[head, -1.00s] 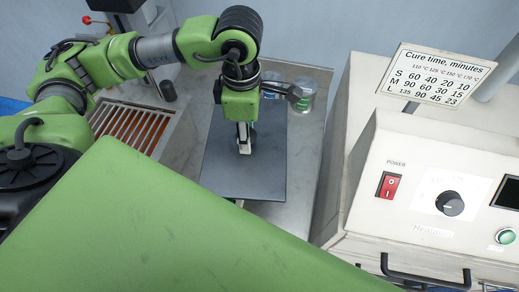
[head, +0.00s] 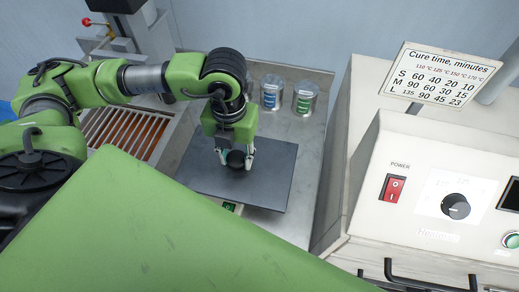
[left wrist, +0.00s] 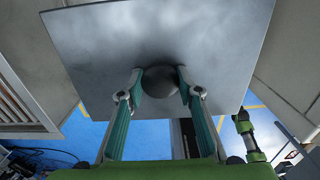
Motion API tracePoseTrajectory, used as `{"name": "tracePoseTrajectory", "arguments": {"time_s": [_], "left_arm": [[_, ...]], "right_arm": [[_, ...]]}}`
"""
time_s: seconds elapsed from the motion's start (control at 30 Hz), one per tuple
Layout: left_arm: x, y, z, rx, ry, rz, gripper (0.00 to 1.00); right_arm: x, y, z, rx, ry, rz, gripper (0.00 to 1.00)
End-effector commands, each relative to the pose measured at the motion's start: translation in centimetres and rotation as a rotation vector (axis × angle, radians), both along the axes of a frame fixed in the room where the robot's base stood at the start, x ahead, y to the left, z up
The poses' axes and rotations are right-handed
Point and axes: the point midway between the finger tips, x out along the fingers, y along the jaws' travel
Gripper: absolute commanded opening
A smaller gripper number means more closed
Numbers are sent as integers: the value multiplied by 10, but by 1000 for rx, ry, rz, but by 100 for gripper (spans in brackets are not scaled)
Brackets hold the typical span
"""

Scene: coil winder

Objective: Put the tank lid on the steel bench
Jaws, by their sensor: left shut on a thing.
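The tank lid (head: 265,180) is a flat dark grey plate with a round black knob (head: 236,159). My left gripper (head: 236,156) is shut on the knob from above. In the left wrist view the teal fingers of the left gripper (left wrist: 160,85) stand on both sides of the knob, and the lid (left wrist: 90,50) spreads beyond them. The lid is over the steel bench (head: 292,128), whose bare surface shows behind and to the right of it. I cannot tell whether the lid touches the bench. My right gripper is not in view.
A slatted rack (head: 122,133) lies to the left. A white control box (head: 420,190) with a red switch stands to the right. Bare bench shows between lid and cans.

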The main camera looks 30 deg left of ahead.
Motion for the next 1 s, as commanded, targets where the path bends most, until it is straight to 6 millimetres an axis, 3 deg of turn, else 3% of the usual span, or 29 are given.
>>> {"name": "tracePoseTrajectory", "arguments": {"time_s": [0.3,0.5,0.83,1.0], "left_arm": [[76,2,-35,-1,-2,2,0],[106,4,-73,-2,-1,-2,0],[124,5,-91,-1,-2,-2,0],[128,6,-116,0,-1,-2,0]], "right_arm": [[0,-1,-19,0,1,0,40],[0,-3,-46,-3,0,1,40],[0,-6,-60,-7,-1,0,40],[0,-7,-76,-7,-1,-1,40]]}}
